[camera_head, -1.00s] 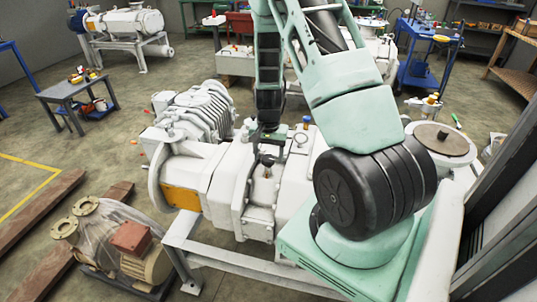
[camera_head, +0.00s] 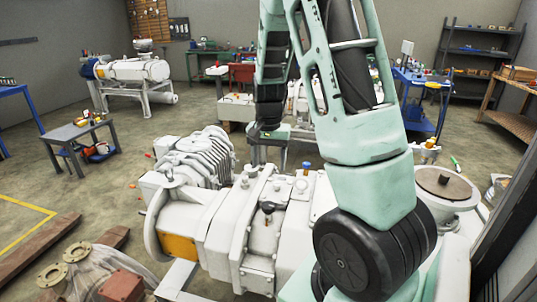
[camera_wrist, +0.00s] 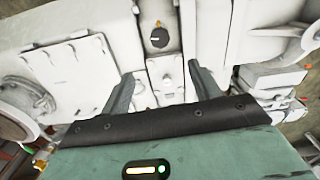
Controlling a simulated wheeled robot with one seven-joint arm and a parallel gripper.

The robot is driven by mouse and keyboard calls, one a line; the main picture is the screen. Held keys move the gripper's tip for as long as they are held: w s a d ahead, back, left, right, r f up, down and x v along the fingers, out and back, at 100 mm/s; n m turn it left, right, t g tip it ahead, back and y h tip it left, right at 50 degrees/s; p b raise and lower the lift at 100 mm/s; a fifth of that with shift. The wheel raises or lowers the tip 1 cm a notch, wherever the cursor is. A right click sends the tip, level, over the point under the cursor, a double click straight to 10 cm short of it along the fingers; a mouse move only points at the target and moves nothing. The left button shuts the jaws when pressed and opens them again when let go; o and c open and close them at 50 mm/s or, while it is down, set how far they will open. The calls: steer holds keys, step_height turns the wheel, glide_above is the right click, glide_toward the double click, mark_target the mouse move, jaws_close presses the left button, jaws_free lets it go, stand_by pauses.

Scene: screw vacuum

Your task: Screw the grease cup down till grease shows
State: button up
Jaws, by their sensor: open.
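A dark, round-capped fitting (camera_head: 267,207), which I take for the grease cup, stands upright on top of the white machine (camera_head: 205,215). In the wrist view the cup (camera_wrist: 158,37) shows as a black cap with a light mark, on a narrow strip between white housings. My gripper (camera_head: 269,160) hangs above and beyond the cup in the head view. In the wrist view my gripper (camera_wrist: 160,73) is open and empty, its two fingers wide apart. The cup lies past the fingertips, apart from both. I cannot make out any grease.
A blue-capped fitting (camera_head: 306,167) stands on the machine near my gripper. A finned housing (camera_head: 195,155) rises at the left. A wrapped pump (camera_head: 95,275) is on the floor at lower left. A grey side table (camera_head: 80,130) stands behind, with open floor around it.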

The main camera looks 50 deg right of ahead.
step_height(320, 180, up, 2)
steer(key=shift+r, duration=0.2)
stand_by(0.6)
steer(key=a+r+n+y, duration=0.15)
steer(key=a+n, duration=0.75)
steer(key=a, duration=1.4)
steer(key=s+a+n, duration=1.1)
steer(key=s+a, duration=0.6)
steer(key=shift+a+r+n+h, duration=0.3)
steer(key=shift+r+h, duration=0.1)
steer(key=shift+h, duration=0.05)
